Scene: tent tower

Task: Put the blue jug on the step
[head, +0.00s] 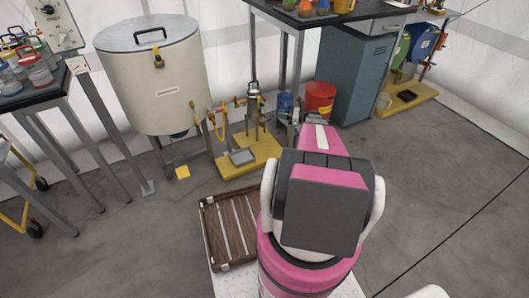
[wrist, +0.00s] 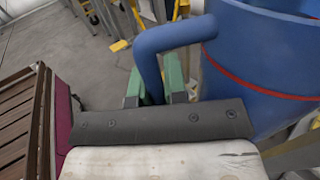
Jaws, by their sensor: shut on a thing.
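The blue jug (wrist: 265,65) fills the right of the wrist view. It has a thick curved handle and a red line around its body. My gripper (wrist: 155,88) is shut on the handle, which passes between its green fingers. In the head view a small blue part of the jug (head: 285,102) shows beyond my arm, which hides most of the gripper. A low brown slatted wooden platform (head: 229,229), which looks like the step, lies on the floor left of my arm. Brown slats (wrist: 18,125) also show at the left of the wrist view.
A yellow base with valves and pipes (head: 245,160) stands beyond the slatted platform. A large cream drum (head: 152,85) is behind it. A red bucket (head: 320,97) and a grey cabinet (head: 357,75) stand beyond my arm. The floor at right is clear.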

